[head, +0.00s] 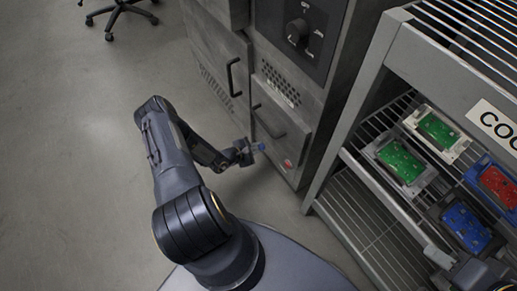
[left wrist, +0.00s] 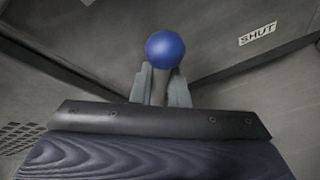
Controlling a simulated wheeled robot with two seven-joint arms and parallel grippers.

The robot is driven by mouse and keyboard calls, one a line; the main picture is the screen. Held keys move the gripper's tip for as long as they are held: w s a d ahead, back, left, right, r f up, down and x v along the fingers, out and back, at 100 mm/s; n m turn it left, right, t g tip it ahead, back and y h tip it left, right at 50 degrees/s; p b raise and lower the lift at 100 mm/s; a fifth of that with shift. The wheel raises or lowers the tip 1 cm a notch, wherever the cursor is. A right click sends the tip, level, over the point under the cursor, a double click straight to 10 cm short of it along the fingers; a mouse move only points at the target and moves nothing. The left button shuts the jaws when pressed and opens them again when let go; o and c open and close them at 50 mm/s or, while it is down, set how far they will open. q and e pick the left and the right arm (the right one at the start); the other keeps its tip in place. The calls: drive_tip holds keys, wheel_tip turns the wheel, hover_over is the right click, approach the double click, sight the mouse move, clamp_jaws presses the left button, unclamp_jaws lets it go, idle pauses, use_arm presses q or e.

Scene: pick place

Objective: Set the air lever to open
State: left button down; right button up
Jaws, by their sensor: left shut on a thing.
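The air lever ends in a round blue knob (head: 261,147) low on the front of the grey cabinet. The knob also shows large in the left wrist view (left wrist: 165,49). My left gripper (head: 245,152) reaches the lever from the left. In the left wrist view my left gripper's fingers (left wrist: 161,85) are shut on the lever, just below the knob. A "SHUT" label (left wrist: 257,34) is on the panel to the right of the knob. The lever's shaft is mostly hidden. A dark part (head: 482,274) at the lower right seems to be my right gripper; its jaws are unclear.
The grey cabinet (head: 216,48) has a door handle (head: 233,77) and a dial (head: 297,31) above the lever. A wire rack (head: 368,195) with green, red and blue boards stands to the right. An office chair (head: 120,15) is far back. The floor at left is clear.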

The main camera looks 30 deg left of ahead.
use_arm(q)
drive_tip(key=shift+a+r, duration=0.1)
drive_tip(key=shift+a, duration=0.05)
drive_tip(key=shift+n, duration=0.3)
drive_tip(key=c, duration=1.4)
unclamp_jaws()
drive_tip(key=shift+a, duration=0.1)
drive_tip(key=p+v, duration=0.2)
drive_tip(key=v, duration=0.5)
drive_tip(key=shift+s+a, duration=0.15)
drive_tip(key=shift+s, duration=0.1)
drive_tip(key=shift+r, duration=0.15)
